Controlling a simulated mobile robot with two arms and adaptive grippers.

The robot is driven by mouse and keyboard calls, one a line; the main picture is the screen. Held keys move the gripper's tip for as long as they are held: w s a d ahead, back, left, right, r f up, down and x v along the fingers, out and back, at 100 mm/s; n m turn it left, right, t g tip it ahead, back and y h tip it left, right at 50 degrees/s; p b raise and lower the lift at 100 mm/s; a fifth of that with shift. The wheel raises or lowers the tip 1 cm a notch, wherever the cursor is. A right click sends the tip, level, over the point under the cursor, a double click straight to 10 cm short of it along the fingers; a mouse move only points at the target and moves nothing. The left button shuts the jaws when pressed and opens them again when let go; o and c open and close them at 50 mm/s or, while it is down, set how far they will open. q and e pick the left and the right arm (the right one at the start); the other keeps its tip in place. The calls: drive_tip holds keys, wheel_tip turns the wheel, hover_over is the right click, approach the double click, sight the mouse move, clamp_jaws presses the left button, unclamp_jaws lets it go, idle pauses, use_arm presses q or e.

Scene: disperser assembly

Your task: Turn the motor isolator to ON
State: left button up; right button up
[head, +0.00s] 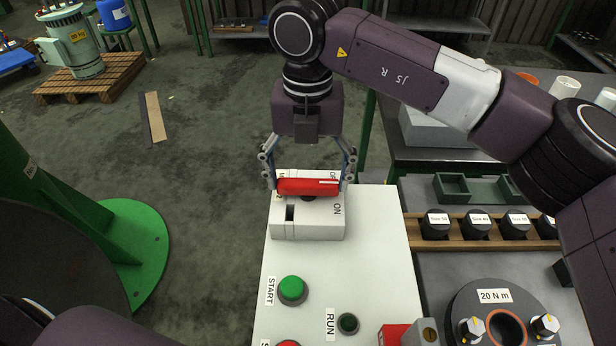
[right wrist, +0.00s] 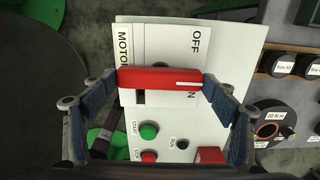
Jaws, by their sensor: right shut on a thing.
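The motor isolator (head: 290,227) is a white box on the pale panel, with OFF and ON labels. Its red handle (head: 300,187) lies crosswise, left to right; it also shows in the right wrist view (right wrist: 150,78). A white mark on the handle's right end points right, between OFF and ON. In the right wrist view the handle covers part of the ON label (right wrist: 191,95). My right gripper (head: 309,184) is above the isolator, shut on the handle, with one finger at each end. My left gripper is not in view.
The panel has a green START button (head: 292,289), a RUN lamp (head: 348,323) and a red part at its front edge. To the right are a wooden rack (head: 546,229) of black sockets and a round 20 N m fixture (head: 458,309). Open floor lies left of the panel.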

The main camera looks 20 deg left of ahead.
sight(308, 182)
drive_tip(key=o, duration=1.2)
drive_tip(key=shift+c, duration=0.2)
drive_tip(key=shift+r, duration=0.15)
wheel_tip(308, 182, up, 12)
